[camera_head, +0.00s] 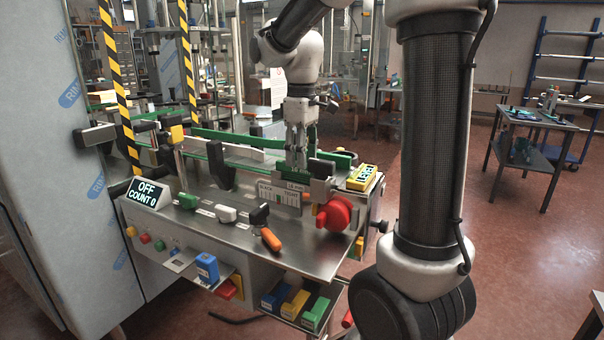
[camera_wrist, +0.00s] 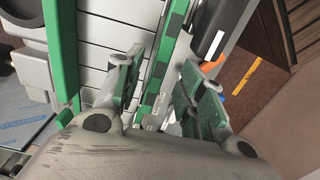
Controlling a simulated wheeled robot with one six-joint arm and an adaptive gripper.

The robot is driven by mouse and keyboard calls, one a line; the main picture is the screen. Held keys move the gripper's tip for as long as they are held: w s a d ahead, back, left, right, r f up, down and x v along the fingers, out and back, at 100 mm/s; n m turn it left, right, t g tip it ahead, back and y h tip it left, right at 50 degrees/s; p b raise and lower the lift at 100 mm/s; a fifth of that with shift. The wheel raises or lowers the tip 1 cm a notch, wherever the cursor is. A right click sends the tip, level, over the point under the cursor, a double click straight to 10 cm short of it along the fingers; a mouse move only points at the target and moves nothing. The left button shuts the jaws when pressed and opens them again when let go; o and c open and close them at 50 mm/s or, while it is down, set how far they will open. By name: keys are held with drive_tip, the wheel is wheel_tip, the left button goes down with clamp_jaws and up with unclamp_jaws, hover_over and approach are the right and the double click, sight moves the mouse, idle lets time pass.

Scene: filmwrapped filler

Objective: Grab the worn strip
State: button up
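My gripper (camera_head: 297,160) points down over the right end of the filler's conveyor. In the wrist view my gripper (camera_wrist: 160,72) has its two fingers apart, with a gap between them. A green strip with dark patches (camera_wrist: 160,68) runs lengthwise through that gap, beside the pale slatted conveyor (camera_wrist: 102,45). It looks like the worn strip, though its wear is hard to judge. I cannot tell whether either finger touches it. In the head view a green strip (camera_head: 290,173) shows below the fingers, partly hidden by them.
Another green rail (camera_wrist: 62,50) borders the conveyor's other side. A red knob (camera_head: 334,214), a yellow block (camera_head: 362,177) and an orange-handled tool (camera_head: 270,238) are near the front right. The display (camera_head: 147,193) reads OFF, COUNT 0. Colored boxes (camera_head: 295,303) sit below.

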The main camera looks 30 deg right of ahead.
sight(302, 173)
wheel_tip(302, 173, down, 4)
drive_tip(key=shift+r, duration=0.2)
drive_tip(key=shift+c, duration=0.3)
clamp_jaws()
